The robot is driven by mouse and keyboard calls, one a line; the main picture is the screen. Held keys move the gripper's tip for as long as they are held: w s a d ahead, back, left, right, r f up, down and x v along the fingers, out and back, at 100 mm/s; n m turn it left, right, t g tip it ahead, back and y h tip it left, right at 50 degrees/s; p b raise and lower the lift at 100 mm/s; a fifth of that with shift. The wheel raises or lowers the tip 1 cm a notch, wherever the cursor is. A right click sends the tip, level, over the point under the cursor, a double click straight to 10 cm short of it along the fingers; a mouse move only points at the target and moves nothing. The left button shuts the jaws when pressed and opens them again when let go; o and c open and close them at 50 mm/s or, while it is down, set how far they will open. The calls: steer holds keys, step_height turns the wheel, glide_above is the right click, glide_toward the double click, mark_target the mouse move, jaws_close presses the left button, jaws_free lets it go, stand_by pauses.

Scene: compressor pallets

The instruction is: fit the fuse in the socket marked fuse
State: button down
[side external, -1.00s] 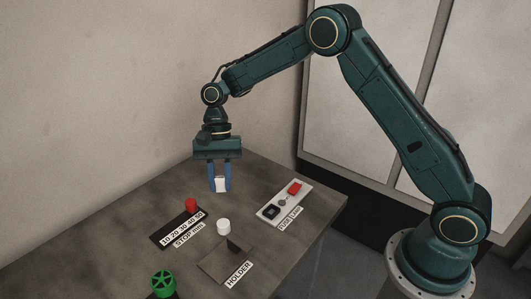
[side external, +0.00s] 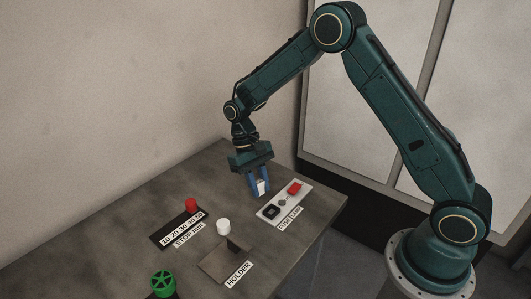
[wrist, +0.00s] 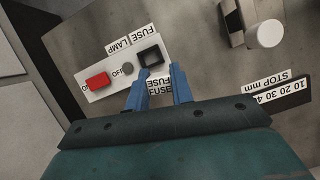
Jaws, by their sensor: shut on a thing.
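My gripper (side external: 261,189) has blue fingers shut on the fuse (side external: 262,186), a small white block. In the wrist view the fuse (wrist: 158,87) sits between the fingers, with FUSE lettering on its white face. The fuse is in the air near the grey panel (side external: 283,204). The black square socket (side external: 271,211) is at one end of that panel, beside the FUSE LAMP label (side external: 291,220). In the wrist view the socket (wrist: 150,56) shows just beyond the fingertips, apart from the fuse.
A white cylinder (side external: 223,227) stands by the HOLDER plate (side external: 222,263). A red knob (side external: 191,205) is on the STOP mm scale (side external: 176,231). A green wheel (side external: 162,282) is at the front.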

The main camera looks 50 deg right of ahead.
mark_target(275, 212)
steer(key=shift+s+d+f+n+h, duration=0.2)
steer(key=shift+s+d+f+n, duration=0.05)
steer(key=shift+s+d+n, duration=0.3)
steer(key=shift+s+d+f+n+h, duration=0.2)
steer(key=shift+s+d+n, duration=0.2)
steer(key=shift+d+n, duration=0.2)
steer(key=shift+s+f, duration=0.1)
steer(key=shift+f, duration=0.1)
steer(key=shift+s+a+f, duration=0.25)
steer(key=shift+s+f, duration=0.05)
steer(key=shift+f, duration=0.3)
steer(key=shift+s+a+f, duration=0.25)
steer(key=shift+s+f, duration=0.05)
steer(key=shift+f, duration=0.3)
steer(key=shift+f, duration=0.9)
stand_by(0.8)
steer(key=c, duration=1.1)
jaws_free()
steer(key=shift+c, duration=0.2)
steer(key=shift+r, duration=0.1)
